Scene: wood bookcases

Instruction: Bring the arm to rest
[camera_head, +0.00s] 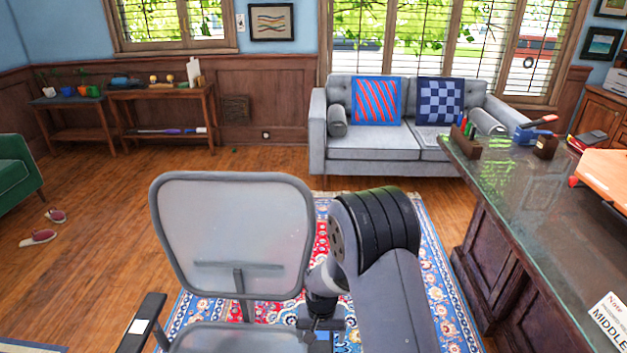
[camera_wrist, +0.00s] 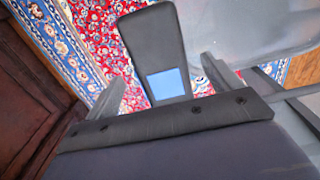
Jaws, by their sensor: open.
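My arm (camera_head: 378,245) reaches forward and bends down beside the grey office chair (camera_head: 235,225) in the head view. My gripper (camera_wrist: 162,70) is open, with its two fingers spread in the wrist view. The chair's black armrest (camera_wrist: 150,35), with a pale blue patch, shows between the fingers. I cannot tell how far it is from them or whether they touch it. No held object shows between the fingers. In the head view the gripper is low beside the chair and partly hidden by the arm.
A dark wooden desk (camera_head: 510,180) with a glossy top stands close on the right. A patterned rug (camera_head: 420,225) lies under the chair. A grey sofa (camera_head: 385,152) stands at the back. Wood floor (camera_head: 110,220) is mostly clear on the left, apart from shoes (camera_head: 40,237).

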